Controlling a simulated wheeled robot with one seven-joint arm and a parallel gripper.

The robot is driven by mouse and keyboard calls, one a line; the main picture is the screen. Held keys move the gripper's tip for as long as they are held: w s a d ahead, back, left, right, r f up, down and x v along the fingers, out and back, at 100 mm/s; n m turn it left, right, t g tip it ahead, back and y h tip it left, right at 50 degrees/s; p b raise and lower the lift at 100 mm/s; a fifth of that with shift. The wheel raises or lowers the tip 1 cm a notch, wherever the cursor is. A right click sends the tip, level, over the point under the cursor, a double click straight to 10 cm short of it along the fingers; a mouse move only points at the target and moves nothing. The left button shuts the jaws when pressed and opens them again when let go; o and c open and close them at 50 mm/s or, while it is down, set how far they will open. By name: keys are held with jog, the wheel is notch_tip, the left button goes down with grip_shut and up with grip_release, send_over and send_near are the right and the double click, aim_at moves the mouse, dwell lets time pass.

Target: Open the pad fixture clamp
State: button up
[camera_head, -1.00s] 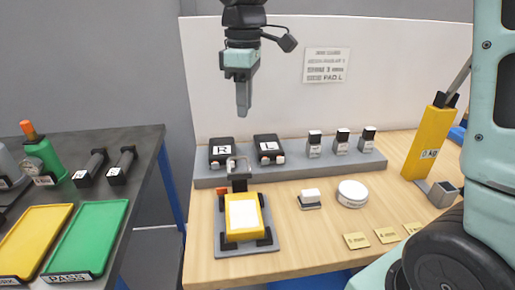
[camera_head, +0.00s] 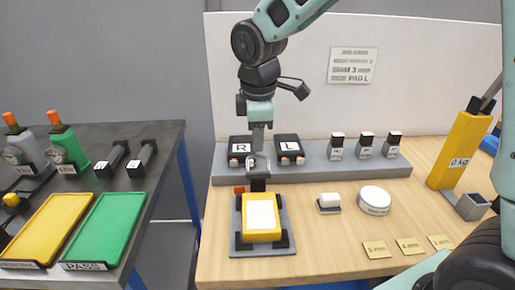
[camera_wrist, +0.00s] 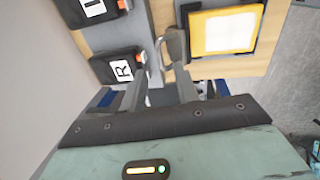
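The pad fixture (camera_head: 287,240) is a grey plate on the wooden bench. It holds a yellow block (camera_head: 245,236) with a white pad (camera_head: 261,214) on top. The clamp (camera_head: 258,185) stands at its back edge, with a dark body, a bent silver bar and a red tip at its left. The silver bar also shows in the wrist view (camera_wrist: 176,46). My gripper (camera_head: 258,148) points down just above and behind the clamp. In the wrist view its fingers (camera_wrist: 161,92) are apart, with the bar just beyond them. I cannot tell whether they touch it.
Black R (camera_head: 239,147) and L (camera_head: 289,148) blocks sit on a grey rack (camera_head: 350,172) close behind my gripper. A white panel (camera_head: 430,85) rises behind. A small white-topped block (camera_head: 329,202) and round white tin (camera_head: 375,200) stand to the right.

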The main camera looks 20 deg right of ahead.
aim_at(258, 157)
jog(key=shift+w+d+f, duration=0.1)
jog(key=shift+w+f, duration=0.1)
jog(key=shift+f, duration=0.9)
jog(key=shift+w+f, duration=0.15)
jog(key=shift+f, duration=0.9)
grip_shut()
